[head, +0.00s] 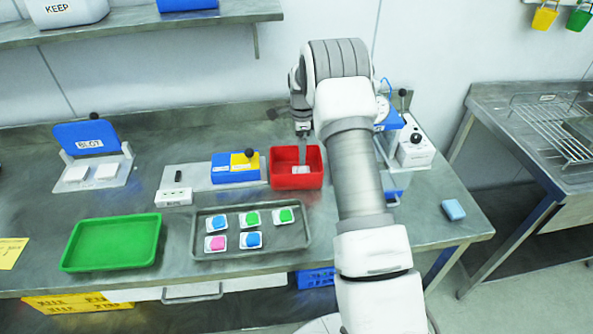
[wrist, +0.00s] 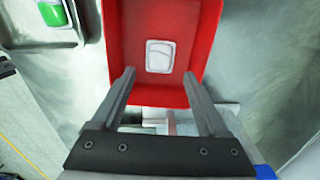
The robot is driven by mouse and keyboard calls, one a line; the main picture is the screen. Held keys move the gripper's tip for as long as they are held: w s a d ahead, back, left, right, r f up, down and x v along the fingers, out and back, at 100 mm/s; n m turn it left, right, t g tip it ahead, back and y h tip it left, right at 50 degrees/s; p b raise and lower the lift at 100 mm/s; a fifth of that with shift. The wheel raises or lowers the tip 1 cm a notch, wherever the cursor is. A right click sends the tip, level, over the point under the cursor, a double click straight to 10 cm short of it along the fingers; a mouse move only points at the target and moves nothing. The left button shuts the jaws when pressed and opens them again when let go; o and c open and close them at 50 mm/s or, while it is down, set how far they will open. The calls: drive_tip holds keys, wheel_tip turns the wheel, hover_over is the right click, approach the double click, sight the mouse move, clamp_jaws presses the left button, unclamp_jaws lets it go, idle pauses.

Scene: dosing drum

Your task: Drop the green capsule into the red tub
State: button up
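The red tub (head: 283,182) stands at the back of the bench. It also shows in the wrist view (wrist: 122,35), with a small white piece (wrist: 160,56) lying flat on its floor; no green shows on that piece. Two green capsules with white bases, one in the middle (head: 252,218) and one at the right (head: 284,215), lie in the grey tray in front of the tub. One green capsule (wrist: 60,10) shows at the wrist view's top left. My gripper (wrist: 158,75) is open above the tub, with nothing between its fingers.
The grey tray (head: 275,247) also holds blue and pink capsules. A green tray (head: 112,243) lies to its left. A blue and yellow block (head: 228,175) stands left of the tub. A blue-framed device (head: 393,115) and a white box (head: 415,150) stand to the right.

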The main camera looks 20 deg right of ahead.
drive_tip(key=shift+r, duration=0.15)
wheel_tip(320, 180, up, 17)
idle(0.6)
drive_tip(key=shift+r, duration=0.1)
